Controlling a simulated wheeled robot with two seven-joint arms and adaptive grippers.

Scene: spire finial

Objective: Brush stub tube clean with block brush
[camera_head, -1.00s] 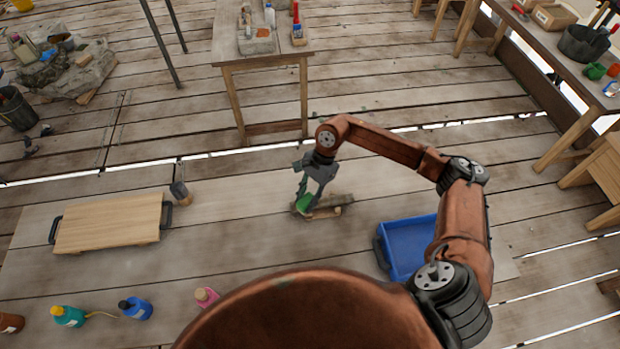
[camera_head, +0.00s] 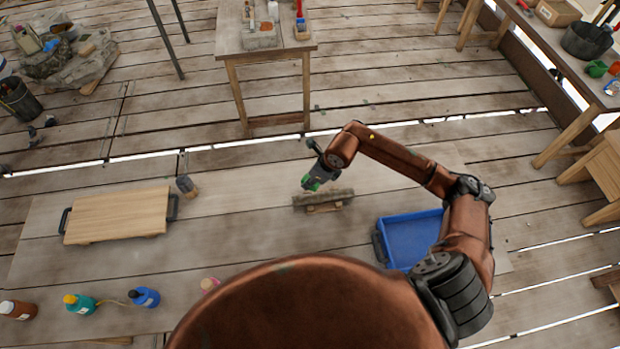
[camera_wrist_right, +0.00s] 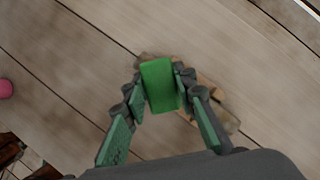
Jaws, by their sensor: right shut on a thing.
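A green block, which I take for the block brush (camera_wrist_right: 160,86), is between the fingers of my right gripper (camera_wrist_right: 159,88), which is shut on it. The brush also shows in the head view (camera_head: 311,184), just above and left of a grey-brown, rough-looking piece. That piece, apparently the stub tube (camera_head: 330,199), lies on its side on a small wooden support (camera_head: 325,208). In the wrist view the brush hides part of the tube and support. Whether brush and tube touch is hard to tell. My left gripper is not in view.
A blue tray (camera_head: 408,243) stands right of the tube. A wooden board (camera_head: 117,215) with dark handles lies at left, near a small dark container (camera_head: 186,186). Several bottles line the front edge. The worktop between board and tube is clear.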

